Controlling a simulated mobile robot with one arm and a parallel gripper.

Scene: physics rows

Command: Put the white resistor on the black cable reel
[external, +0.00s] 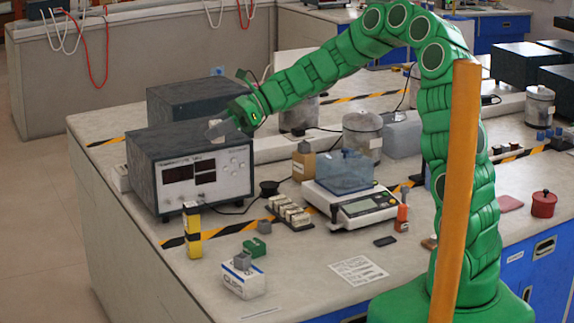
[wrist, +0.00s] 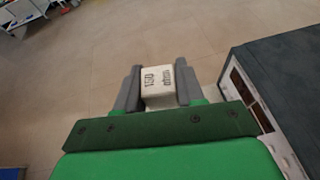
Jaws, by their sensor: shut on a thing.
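My gripper (external: 219,130) reaches in from the right at the end of the green arm, by the top of the dark-cased instrument. In the wrist view, the gripper's grey fingers (wrist: 158,88) are shut on the white resistor (wrist: 159,78), a pale block with dark print on its face. In the external view the resistor is small and partly covered by the fingers. A small black spool-like thing, which looks like the black cable reel (external: 269,188), stands on the bench right of the instrument's front, below and right of my gripper. The reel does not show in the wrist view.
The dark-cased instrument (external: 190,146) stands left of the reel and shows at right in the wrist view. A component strip (external: 290,212), a scale with a clear blue box (external: 349,200) and a tan bottle (external: 303,163) stand around the reel. A yellow-black post (external: 192,232) stands in front.

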